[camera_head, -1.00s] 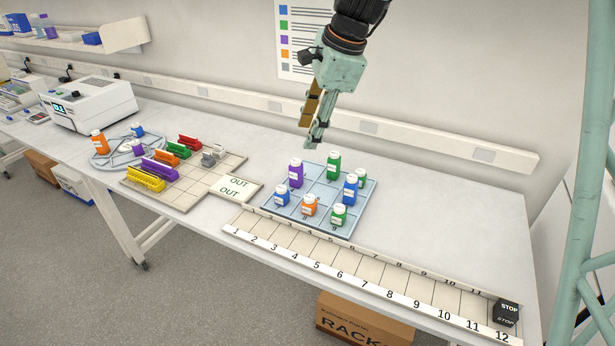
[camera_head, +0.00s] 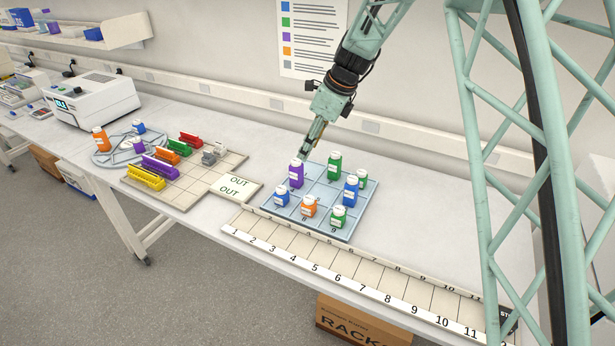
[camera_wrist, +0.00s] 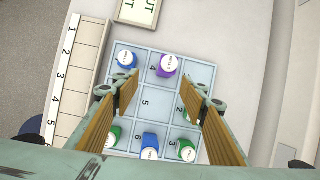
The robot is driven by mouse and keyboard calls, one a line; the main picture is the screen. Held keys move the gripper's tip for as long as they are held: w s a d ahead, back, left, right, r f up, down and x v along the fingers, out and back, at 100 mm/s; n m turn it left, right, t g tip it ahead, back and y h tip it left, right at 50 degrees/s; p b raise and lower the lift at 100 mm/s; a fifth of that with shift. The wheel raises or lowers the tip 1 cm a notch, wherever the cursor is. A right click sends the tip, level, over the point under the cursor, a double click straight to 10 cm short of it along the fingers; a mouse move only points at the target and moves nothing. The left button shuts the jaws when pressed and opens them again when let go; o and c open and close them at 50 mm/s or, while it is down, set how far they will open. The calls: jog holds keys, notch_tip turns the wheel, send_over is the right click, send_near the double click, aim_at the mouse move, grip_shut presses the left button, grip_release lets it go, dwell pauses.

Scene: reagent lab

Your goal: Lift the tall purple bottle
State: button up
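The tall purple bottle (camera_head: 296,174) stands upright in the back-left part of the blue gridded tray (camera_head: 318,190), its white cap up. In the wrist view the purple bottle (camera_wrist: 167,66) shows from above, ahead of the fingers. My gripper (camera_head: 306,154) is just above and behind the bottle in the head view, tilted down towards it. In the wrist view the two fingers of my gripper (camera_wrist: 165,90) are wide apart with nothing between them. Whether a finger touches the bottle cannot be told from the head view.
Green bottles (camera_head: 334,165), blue bottles (camera_head: 351,189) and an orange bottle (camera_head: 309,206) stand in the same tray. A numbered strip (camera_head: 345,273) runs along the front. Coloured racks (camera_head: 160,168) are to the left. The table right of the tray is clear.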

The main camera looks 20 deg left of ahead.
aim_at(301, 166)
jog(key=shift+w+a+f+m, duration=0.1)
jog(key=shift+w+f+m, duration=0.15)
jog(key=shift+w+f, duration=0.35)
jog(key=shift+w+a+f+m, duration=0.1)
jog(key=shift+w+f+m, duration=0.2)
jog(key=shift+f, duration=0.35)
jog(key=shift+f, duration=0.1)
jog(key=shift+b+x, duration=0.3)
jog(key=shift+x, duration=3.9)
jog(key=shift+x, duration=2.6)
jog(key=shift+c, duration=0.3)
jog(key=c, duration=0.9)
